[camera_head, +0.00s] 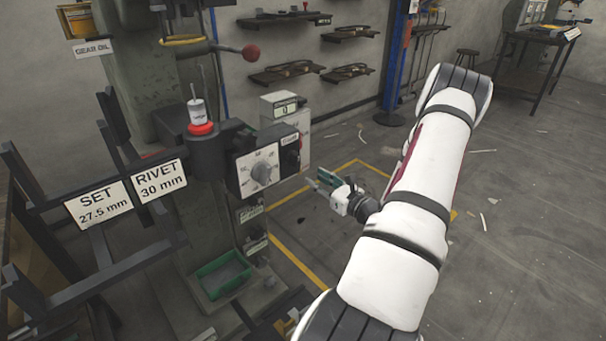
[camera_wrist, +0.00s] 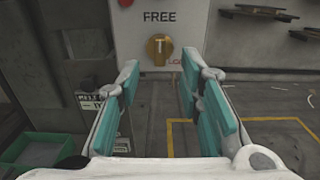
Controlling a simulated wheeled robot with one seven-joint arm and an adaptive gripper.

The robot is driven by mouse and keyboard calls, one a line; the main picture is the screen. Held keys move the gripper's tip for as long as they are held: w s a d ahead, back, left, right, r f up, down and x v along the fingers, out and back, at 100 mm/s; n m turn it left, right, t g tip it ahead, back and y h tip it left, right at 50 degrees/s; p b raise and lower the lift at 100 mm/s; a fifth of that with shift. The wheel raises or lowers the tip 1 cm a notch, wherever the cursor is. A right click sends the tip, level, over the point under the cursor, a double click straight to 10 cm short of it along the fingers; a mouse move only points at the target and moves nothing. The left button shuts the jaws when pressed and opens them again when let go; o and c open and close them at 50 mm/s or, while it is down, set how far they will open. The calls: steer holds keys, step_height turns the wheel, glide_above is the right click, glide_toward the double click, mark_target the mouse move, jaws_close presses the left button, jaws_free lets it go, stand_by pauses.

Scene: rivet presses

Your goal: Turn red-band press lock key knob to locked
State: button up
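The brass lock key knob (camera_wrist: 159,50) is on a pale panel (camera_wrist: 140,20) in the wrist view, below the word FREE. Its lighter key bar looks upright, pointing toward FREE. Red lettering at its lower right is partly cut off and seems to start with LO. My gripper (camera_wrist: 161,90) is open and empty, its teal pads spread on either side below the knob, apart from it. In the head view my gripper (camera_head: 322,183) is right of the press control box (camera_head: 262,168); the knob does not show there. A red band (camera_head: 200,128) rings a white cylinder on the press.
A green tray (camera_head: 222,274) sits low on the press base. SET and RIVET signs (camera_head: 160,181) hang on the left bar. A red-balled lever (camera_head: 250,52) sticks out above. The floor right of the press is open, with a yellow line (camera_head: 305,262).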

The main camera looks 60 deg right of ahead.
steer(key=b+x, duration=0.1)
steer(key=x, duration=0.5)
steer(key=shift+w, duration=0.3)
jaws_close()
